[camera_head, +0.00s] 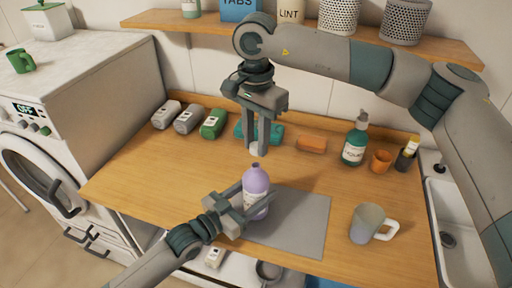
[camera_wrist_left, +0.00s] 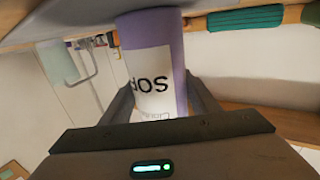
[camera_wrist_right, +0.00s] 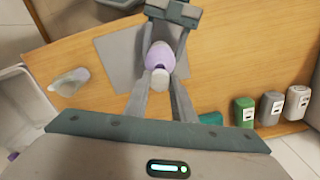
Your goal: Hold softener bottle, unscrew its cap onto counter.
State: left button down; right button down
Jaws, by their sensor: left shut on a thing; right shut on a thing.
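The purple softener bottle (camera_head: 256,184) stands upright at the left edge of the grey mat (camera_head: 305,222). My left gripper (camera_head: 250,200) is shut around its body. The bottle's white label also shows close up in the left wrist view (camera_wrist_left: 148,75). My right gripper (camera_head: 258,150) points down above the bottle, shut on a small pale cap (camera_wrist_right: 160,76). In the head view the cap appears just above the bottle's narrow top, though the fingers partly hide it. In the right wrist view the bottle (camera_wrist_right: 160,55) lies right beyond the cap.
A frosted mug (camera_head: 366,222) stands right of the mat. A green pump bottle (camera_head: 354,145), orange cup (camera_head: 381,160) and orange block (camera_head: 311,144) stand at the back. Several small bottles, one green (camera_head: 213,123), line the back left. The front left counter is clear.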

aim_at(256, 145)
jog(key=shift+r, duration=0.2)
pick_arm(q)
jog(key=c, duration=0.6)
grip_release()
jog(key=shift+s+a+f, duration=0.1)
jog(key=shift+s+a, duration=0.2)
jog(key=shift+a, duration=0.05)
pick_arm(e)
jog(key=shift+f, duration=0.2)
pick_arm(q)
jog(key=b+v, duration=0.3)
jog(key=v, duration=0.7)
pick_arm(e)
notch_tip(256, 145, down, 3)
jog(key=shift+r, duration=0.1)
pick_arm(q)
jog(key=shift+s+a, duration=0.4)
